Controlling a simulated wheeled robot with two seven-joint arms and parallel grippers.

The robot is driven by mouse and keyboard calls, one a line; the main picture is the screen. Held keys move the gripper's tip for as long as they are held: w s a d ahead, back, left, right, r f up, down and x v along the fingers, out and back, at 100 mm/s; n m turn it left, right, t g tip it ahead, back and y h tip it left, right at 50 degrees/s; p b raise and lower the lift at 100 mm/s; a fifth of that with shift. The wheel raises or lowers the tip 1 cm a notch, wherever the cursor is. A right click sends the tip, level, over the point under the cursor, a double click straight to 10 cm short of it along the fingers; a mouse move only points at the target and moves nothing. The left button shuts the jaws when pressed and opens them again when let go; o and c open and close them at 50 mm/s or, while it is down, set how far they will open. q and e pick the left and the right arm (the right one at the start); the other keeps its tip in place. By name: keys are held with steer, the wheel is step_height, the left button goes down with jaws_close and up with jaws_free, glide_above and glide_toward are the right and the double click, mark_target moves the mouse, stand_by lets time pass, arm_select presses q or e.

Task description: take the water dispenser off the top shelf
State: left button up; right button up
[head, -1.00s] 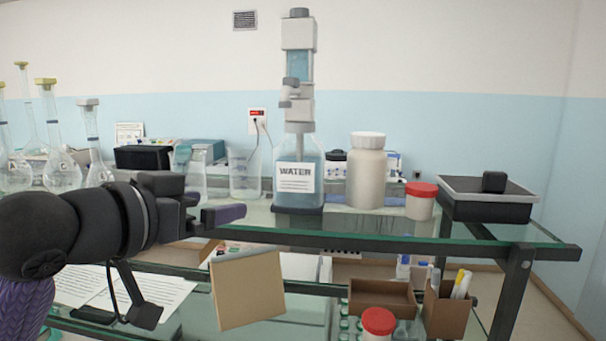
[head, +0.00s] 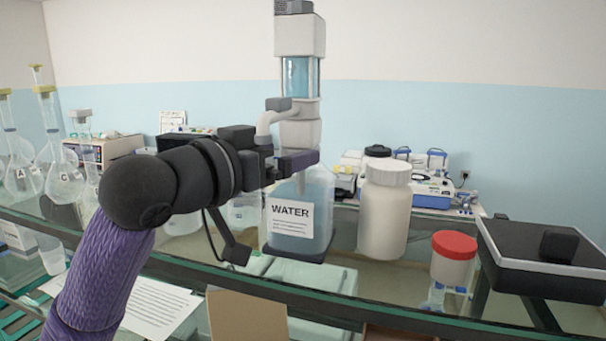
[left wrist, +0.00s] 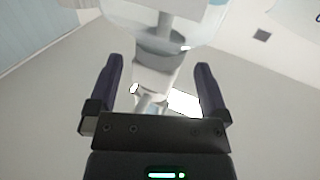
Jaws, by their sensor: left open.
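The water dispenser (head: 301,222) stands upright on the glass top shelf (head: 372,300). It has a clear bottle with a WATER label, a grey-white pump head (head: 299,35) and a side spout. My left gripper (head: 298,163) is level with its neck, just above the bottle's shoulder. In the left wrist view the gripper (left wrist: 159,66) is open, with the dispenser's pale neck (left wrist: 158,78) showing between the two dark fingers. I cannot tell whether a finger touches it. My right gripper is not in view.
A white jar (head: 385,207) stands close to the right of the dispenser. Flasks (head: 53,170) stand at the left, and clear beakers are partly hidden behind my arm.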

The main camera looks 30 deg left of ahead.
arm_select(q)
steer(key=shift+w+d+r+p, duration=0.1)
steer(key=shift+w+p, duration=0.1)
steer(key=shift+w, duration=0.25)
steer(key=shift+w+r+p, duration=0.1)
steer(key=shift+w+p, duration=0.05)
steer(key=shift+w, duration=0.25)
steer(key=shift+w+f, duration=0.2)
steer(key=shift+w, duration=0.1)
steer(key=c, duration=1.1)
